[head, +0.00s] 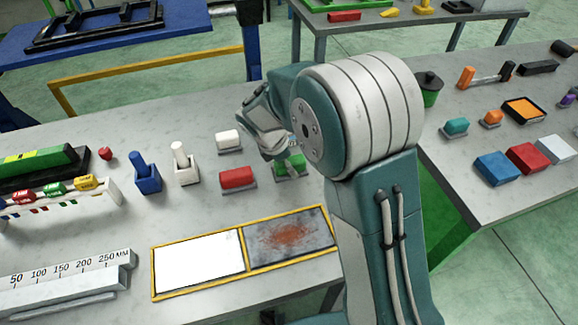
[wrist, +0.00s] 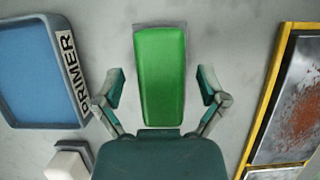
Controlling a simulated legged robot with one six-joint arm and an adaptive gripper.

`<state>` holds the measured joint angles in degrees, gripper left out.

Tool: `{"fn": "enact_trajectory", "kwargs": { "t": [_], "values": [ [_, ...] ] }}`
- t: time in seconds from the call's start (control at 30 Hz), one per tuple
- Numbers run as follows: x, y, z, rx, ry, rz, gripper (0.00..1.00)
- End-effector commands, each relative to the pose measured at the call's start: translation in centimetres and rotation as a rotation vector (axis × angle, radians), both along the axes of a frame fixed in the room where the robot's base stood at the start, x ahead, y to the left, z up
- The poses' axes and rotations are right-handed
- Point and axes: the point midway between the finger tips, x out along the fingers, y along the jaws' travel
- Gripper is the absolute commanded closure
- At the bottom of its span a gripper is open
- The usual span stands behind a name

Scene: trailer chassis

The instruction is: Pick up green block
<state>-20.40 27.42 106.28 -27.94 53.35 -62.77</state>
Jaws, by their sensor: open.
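The green block (wrist: 160,80) lies on a thin grey base on the table, in the middle of the wrist view. My gripper (wrist: 160,87) is open, with one finger on each side of the block and a visible gap at both sides. In the head view the green block (head: 291,165) is partly hidden by my gripper (head: 290,155) and arm. I cannot tell how far the fingertips are above the table.
A red block (head: 237,179) and a white block (head: 229,140) lie left of the green one. A yellow-framed panel (head: 245,250) with white and rusty halves lies in front. A blue tray marked PRIMER (wrist: 40,65) shows at left in the wrist view.

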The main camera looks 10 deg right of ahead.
Motion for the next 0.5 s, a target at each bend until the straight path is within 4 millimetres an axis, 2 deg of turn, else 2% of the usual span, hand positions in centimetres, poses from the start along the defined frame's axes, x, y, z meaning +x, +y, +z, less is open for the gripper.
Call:
{"fn": "enact_trajectory", "kwargs": {
  "t": [0.1,0.13,0.17,0.2,0.27,0.3,0.33,0.5],
  "values": [
    [0.00,0.09,0.02,-0.001,0.000,0.000,0.09],
    [0.00,0.12,0.02,-0.001,0.000,0.000,0.18],
    [0.00,0.15,0.02,-0.002,0.000,0.000,0.31],
    [0.00,0.19,0.01,-0.002,0.000,0.000,0.49],
    [0.00,0.20,0.01,-0.002,0.000,0.001,0.75],
    [0.00,0.20,0.00,-0.002,0.001,0.001,0.93],
    [0.00,0.21,-0.01,-0.002,0.001,0.001,1.00],
    [0.01,0.21,-0.06,-0.002,0.001,0.001,1.00]
  ]
}}
